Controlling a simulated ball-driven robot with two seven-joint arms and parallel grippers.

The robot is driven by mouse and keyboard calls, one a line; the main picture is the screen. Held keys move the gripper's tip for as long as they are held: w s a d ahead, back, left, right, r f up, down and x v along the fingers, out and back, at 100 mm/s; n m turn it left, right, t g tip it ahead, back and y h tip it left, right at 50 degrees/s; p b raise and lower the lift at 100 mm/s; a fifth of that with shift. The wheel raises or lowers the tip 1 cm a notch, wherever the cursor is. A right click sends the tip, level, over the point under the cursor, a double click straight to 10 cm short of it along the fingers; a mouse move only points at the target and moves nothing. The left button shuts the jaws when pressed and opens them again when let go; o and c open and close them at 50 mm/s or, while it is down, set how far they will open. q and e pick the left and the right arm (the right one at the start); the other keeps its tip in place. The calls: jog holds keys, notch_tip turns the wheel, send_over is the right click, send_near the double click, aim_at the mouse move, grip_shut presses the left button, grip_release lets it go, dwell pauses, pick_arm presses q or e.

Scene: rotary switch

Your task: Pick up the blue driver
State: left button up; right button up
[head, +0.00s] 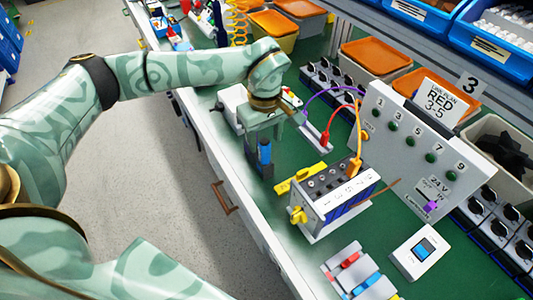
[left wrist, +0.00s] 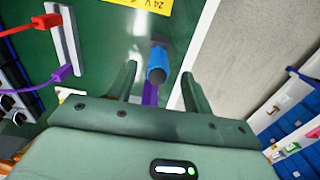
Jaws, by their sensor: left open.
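The blue driver (head: 265,152) stands near the front edge of the green bench mat. My left gripper (head: 262,158) is above it with its fingers pointing down, open, one finger on each side of the driver. I cannot tell how the driver's lower part stands. My right gripper is not in view.
A switch box (head: 335,190) with a yellow knob (head: 298,215) stands to the right of the gripper. A grey panel (head: 415,140) with purple, red and orange leads is behind it. A yellow label (head: 300,178) lies nearby. The bench's front edge (head: 235,180) is close.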

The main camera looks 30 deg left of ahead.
aim_at(266, 162)
pick_arm(q)
jog(key=shift+f, duration=0.8)
notch_tip(266, 162, down, 5)
jog(key=shift+w+f+b, duration=0.1)
jog(key=shift+w+b, duration=0.05)
jog(key=shift+b, duration=0.85)
jog(key=c, duration=1.1)
